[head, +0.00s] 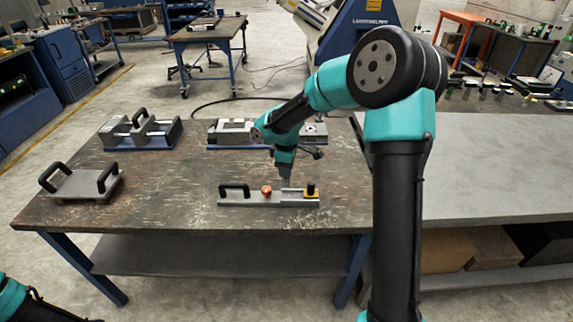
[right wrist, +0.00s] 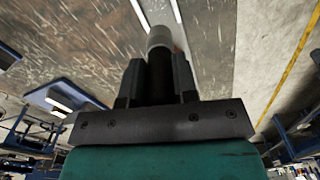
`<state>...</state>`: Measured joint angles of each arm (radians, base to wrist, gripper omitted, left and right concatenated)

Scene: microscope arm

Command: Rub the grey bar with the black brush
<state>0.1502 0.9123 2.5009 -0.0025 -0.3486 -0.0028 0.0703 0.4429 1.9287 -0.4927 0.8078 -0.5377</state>
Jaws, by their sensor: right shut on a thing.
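The grey bar (head: 240,202) lies lengthwise near the front edge of the worn table. It carries a black handle at its left, a red-orange knob in the middle and a yellow block with a black knob at its right. My right gripper (head: 285,170) points down over the bar, right of the red-orange knob. In the right wrist view, my right gripper (right wrist: 158,75) is shut on a black cylinder with a grey end (right wrist: 159,38), seemingly the black brush. Whether its tip touches the bar cannot be told. My left gripper is out of view; only part of that arm shows.
A grey plate with two black handles (head: 85,184) stands at the table's left. Blue-based fixtures (head: 158,139) (head: 231,132) stand along the back. The table surface (head: 165,190) left of the bar is clear.

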